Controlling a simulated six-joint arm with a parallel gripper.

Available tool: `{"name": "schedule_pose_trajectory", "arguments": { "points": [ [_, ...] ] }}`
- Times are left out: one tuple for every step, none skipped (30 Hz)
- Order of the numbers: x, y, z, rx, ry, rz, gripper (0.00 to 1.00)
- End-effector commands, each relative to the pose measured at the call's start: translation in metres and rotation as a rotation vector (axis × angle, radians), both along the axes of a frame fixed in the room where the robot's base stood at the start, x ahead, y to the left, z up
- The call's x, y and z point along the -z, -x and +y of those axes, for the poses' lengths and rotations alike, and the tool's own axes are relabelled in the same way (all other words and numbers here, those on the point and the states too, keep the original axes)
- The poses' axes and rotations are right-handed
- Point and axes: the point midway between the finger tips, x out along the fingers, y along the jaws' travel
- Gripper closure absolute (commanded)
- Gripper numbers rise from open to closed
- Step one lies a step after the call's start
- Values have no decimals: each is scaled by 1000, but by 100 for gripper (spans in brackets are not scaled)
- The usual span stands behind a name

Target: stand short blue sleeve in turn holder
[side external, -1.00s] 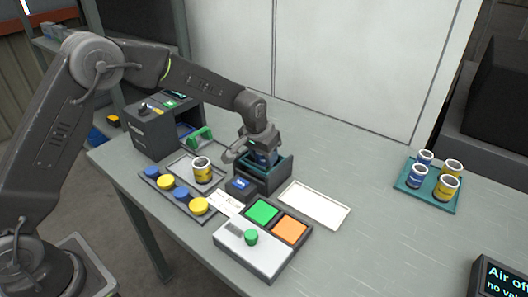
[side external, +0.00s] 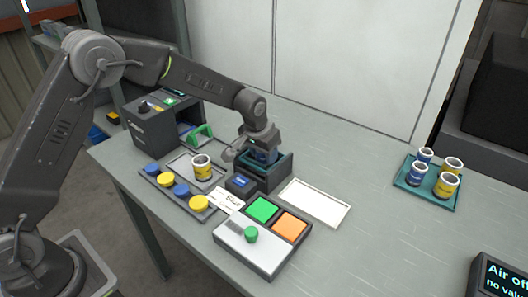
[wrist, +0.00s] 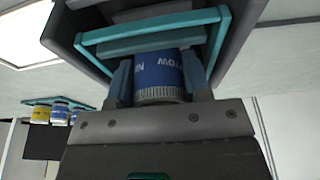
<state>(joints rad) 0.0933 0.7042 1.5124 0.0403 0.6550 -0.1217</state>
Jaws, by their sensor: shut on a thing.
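My gripper (side external: 262,150) is shut on a short blue sleeve (wrist: 160,72), with one finger on each side of it. The sleeve shows white lettering and a pale ridged end in the wrist view. In the side view the sleeve (side external: 264,157) is partly hidden by my gripper. It is at the dark turn holder (side external: 268,181), a box with teal edging, which also shows in the wrist view (wrist: 228,32). The sleeve appears inside or just over the holder's opening. I cannot tell whether its lower end touches the holder.
A yellow sleeve (side external: 202,170) stands on a tray left of the holder. A teal tray (side external: 434,204) at the right carries several blue and yellow sleeves. A button panel (side external: 257,262), a strip of round caps (side external: 188,204) and an empty white tray (side external: 314,204) surround the holder.

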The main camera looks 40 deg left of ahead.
Motion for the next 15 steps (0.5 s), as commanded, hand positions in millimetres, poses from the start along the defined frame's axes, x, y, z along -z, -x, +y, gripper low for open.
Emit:
{"name": "schedule_pose_trajectory", "arguments": {
  "points": [
    [-1,0,0,0,0,-2,86],
    [-1,0,0,0,0,-2,86],
    [-1,0,0,0,0,-2,54],
    [-1,0,0,0,0,-2,51],
    [-1,0,0,0,0,-2,48],
    [0,0,0,0,0,-1,44],
    [0,0,0,0,0,-1,41],
    [0,0,0,0,0,-1,38],
    [0,0,0,0,0,-1,35],
    [0,0,0,0,0,-1,32],
    [0,0,0,0,0,-1,29],
    [0,0,0,0,0,-1,26],
    [0,0,0,0,0,-1,26],
    [0,0,0,0,0,-1,26],
    [0,0,0,0,0,0,26]
  ]
}}
